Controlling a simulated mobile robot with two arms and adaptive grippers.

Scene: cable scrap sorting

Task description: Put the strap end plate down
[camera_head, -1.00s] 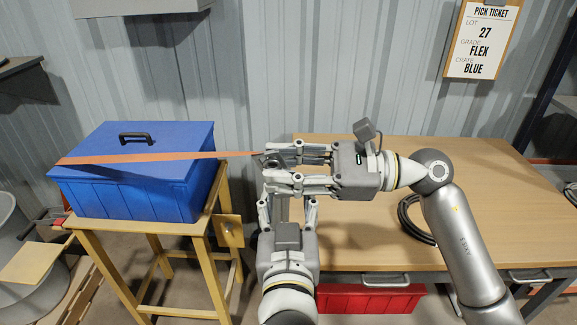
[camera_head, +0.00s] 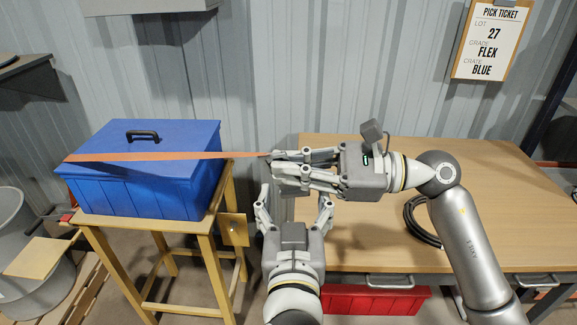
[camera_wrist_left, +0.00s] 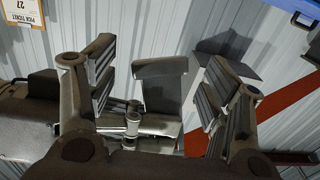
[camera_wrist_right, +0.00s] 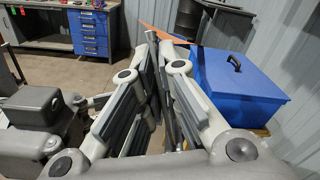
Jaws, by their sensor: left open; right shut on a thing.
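My right gripper (camera_head: 276,168) is shut at the right end of the orange strap (camera_head: 170,156). The strap end plate is mostly hidden by its fingers in the head view. My left gripper (camera_head: 294,204) is open and empty, just below the right gripper's fingers. In the left wrist view, a grey plate-like part (camera_wrist_left: 160,75) shows between the open left fingers, apart from them; I cannot tell whether it is the end plate. The strap (camera_wrist_left: 270,112) runs off to the right there. In the head view it lies across the front of the blue crate's lid.
The lidded blue crate (camera_head: 140,190) stands on a wooden stand (camera_head: 212,240) at left. A wooden table (camera_head: 480,215) at right carries a black cable coil (camera_head: 418,229) and has clear room. A red crate (camera_head: 375,300) sits below the table's front edge.

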